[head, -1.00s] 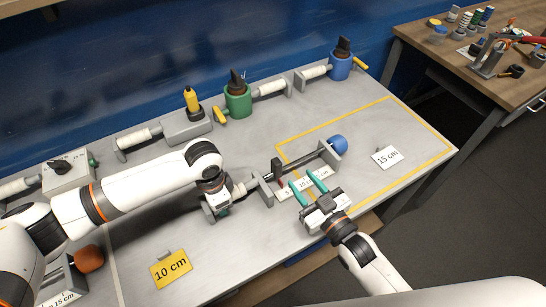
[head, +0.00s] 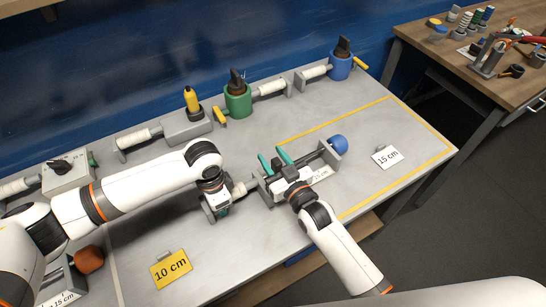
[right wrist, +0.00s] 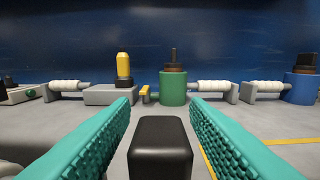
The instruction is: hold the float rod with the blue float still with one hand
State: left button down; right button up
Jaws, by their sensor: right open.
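The blue float (head: 338,144) sits at the far right end of the dark float rod (head: 313,156), against a grey bracket. The rod runs down-left through the stand, and a white grip (head: 241,188) shows at its other end. My right gripper (head: 274,160) is open over the left part of the rod and hides that stretch. In the right wrist view its teal fingers (right wrist: 160,125) are wide apart, with a black block between them that I cannot identify. My left gripper (head: 218,205) is at the white grip; its jaws are mostly hidden.
A white 15 cm card (head: 386,157) and a yellow 10 cm card (head: 171,269) stand on the bench. Green (head: 237,100) and blue (head: 341,66) holders stand behind. The yellow-outlined area is mostly clear.

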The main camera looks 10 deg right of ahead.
jog(key=shift+w, duration=0.1)
grip_shut()
jog(key=w+d, duration=0.1)
jog(key=d, duration=0.2)
jog(key=w+d, duration=0.2)
jog(key=d, duration=0.2)
jog(key=w+d, duration=0.1)
jog(key=d, duration=0.3)
jog(key=shift+w+d, duration=0.1)
jog(key=shift+w, duration=0.3)
grip_release()
jog(key=v, duration=1.2)
